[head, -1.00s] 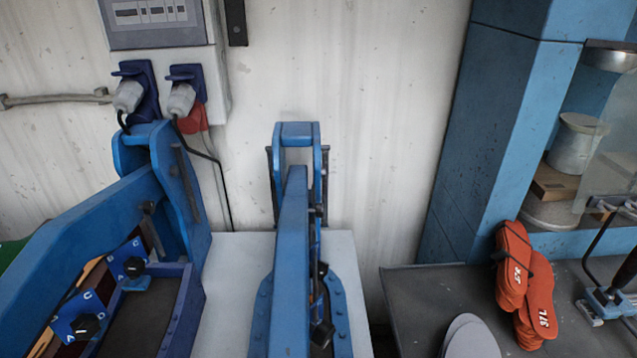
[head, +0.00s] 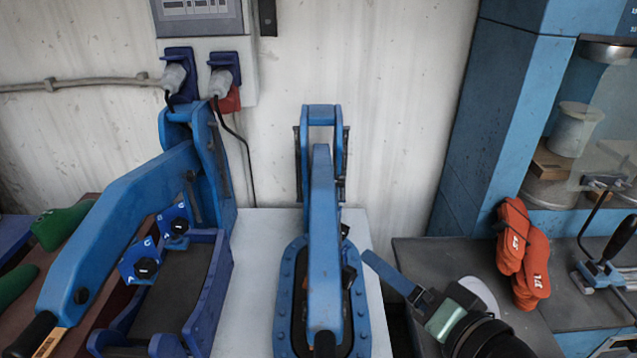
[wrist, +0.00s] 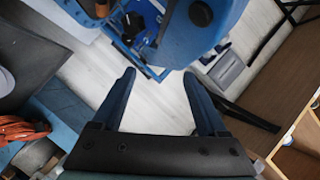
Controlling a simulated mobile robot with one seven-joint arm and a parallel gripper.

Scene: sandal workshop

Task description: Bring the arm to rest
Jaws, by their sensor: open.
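My gripper (head: 378,268) is at the lower right of the head view, seen nearly side-on. One blue finger points up and left, toward the pale table beside the middle press. My dark wrist covers part of the grey bench behind it. In the wrist view my gripper (wrist: 159,76) shows two dark blue fingers spread apart, with nothing between them but pale plank floor further off. The gripper is open and empty.
The middle blue press (head: 324,220) stands left of my gripper; another blue press (head: 135,225) is further left. Orange-red sandals (head: 523,255) lie on the grey bench (head: 570,315) at right. The wrist view shows a wooden shelf (wrist: 265,85) at right and pale floor (wrist: 155,105) between.

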